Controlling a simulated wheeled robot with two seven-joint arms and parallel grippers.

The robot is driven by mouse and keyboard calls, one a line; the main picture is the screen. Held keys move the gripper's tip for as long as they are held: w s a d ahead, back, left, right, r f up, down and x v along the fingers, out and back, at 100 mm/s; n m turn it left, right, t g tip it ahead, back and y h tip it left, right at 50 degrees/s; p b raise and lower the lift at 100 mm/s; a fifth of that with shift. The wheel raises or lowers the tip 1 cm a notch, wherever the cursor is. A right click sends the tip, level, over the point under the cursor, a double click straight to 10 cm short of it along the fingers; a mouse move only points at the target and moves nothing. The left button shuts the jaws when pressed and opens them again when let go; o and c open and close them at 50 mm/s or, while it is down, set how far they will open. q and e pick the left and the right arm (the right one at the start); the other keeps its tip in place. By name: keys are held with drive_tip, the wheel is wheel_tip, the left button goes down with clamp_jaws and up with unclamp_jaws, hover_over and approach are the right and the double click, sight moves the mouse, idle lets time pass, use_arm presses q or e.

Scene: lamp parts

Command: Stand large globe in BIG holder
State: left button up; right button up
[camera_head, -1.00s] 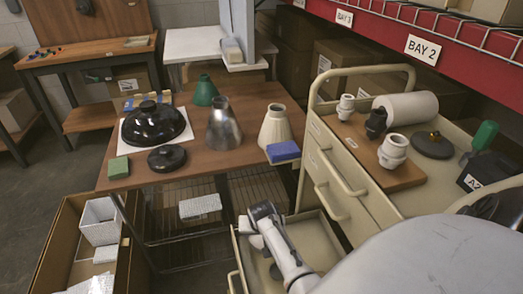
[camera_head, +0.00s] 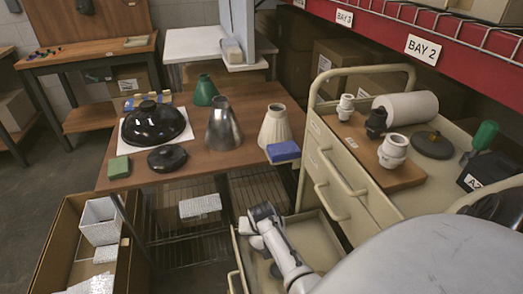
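No piece is plainly a globe. A white rounded cylinder (camera_head: 408,106) lies on its side at the back of the cart top; I cannot tell whether it is the large globe. No holder is clearly marked BIG. A wooden board (camera_head: 400,174) on the cart carries two white fittings (camera_head: 393,150) (camera_head: 345,107) and a black one (camera_head: 376,122) standing upright. One of my arms (camera_head: 284,252), apparently the right, reaches up from the bottom over the open drawer (camera_head: 318,240). Its fingertips cannot be made out. My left gripper is not in view.
The brown table holds a black dome (camera_head: 154,123), a black disc (camera_head: 167,158), green, silver (camera_head: 223,125) and cream cones (camera_head: 275,127), and a blue block (camera_head: 283,152). A carton (camera_head: 55,240) with white boxes stands lower left. The cart's raised rail (camera_head: 313,88) borders its top.

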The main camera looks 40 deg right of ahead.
drive_tip(key=shift+f, duration=0.2)
idle(0.5)
drive_tip(key=o, duration=1.1)
drive_tip(key=shift+r, duration=0.1)
drive_tip(key=p+v, duration=0.5)
drive_tip(key=shift+w+r, duration=0.1)
drive_tip(key=shift+r, duration=0.1)
drive_tip(key=shift+a+r, duration=0.25)
drive_tip(key=shift+s+a+r, duration=0.1)
drive_tip(key=shift+s+r, duration=0.35)
drive_tip(key=shift+r, duration=0.2)
